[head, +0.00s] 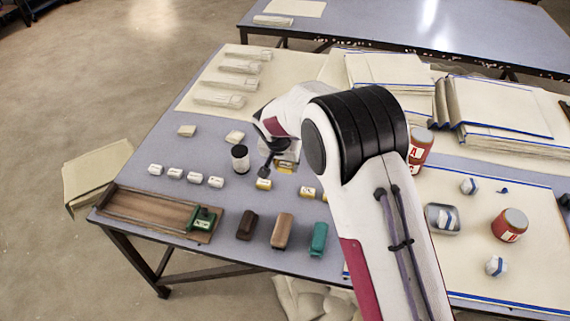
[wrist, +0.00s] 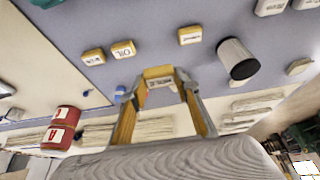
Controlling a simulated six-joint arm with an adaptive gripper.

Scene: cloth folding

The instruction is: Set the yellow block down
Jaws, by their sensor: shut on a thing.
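My gripper (head: 277,163) is over the middle of the table, partly hidden by my own arm in the head view. In the wrist view its two fingers (wrist: 160,84) are closed on the sides of a yellow block (wrist: 158,72) with dark lettering. The held block appears above the tabletop; its exact height is hard to tell. Other yellow blocks lie on the table: one (head: 264,184) just in front of my gripper, another (head: 307,192) to its right. The wrist view shows a single one (wrist: 190,35) and a pair (wrist: 93,56) beside each other.
Several white blocks (head: 175,174) lie farther left. A wooden tray (head: 150,213) and dark, brown and teal blocks (head: 318,239) lie along the front. Red cans (head: 510,225) and cloth stacks (head: 495,105) are right.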

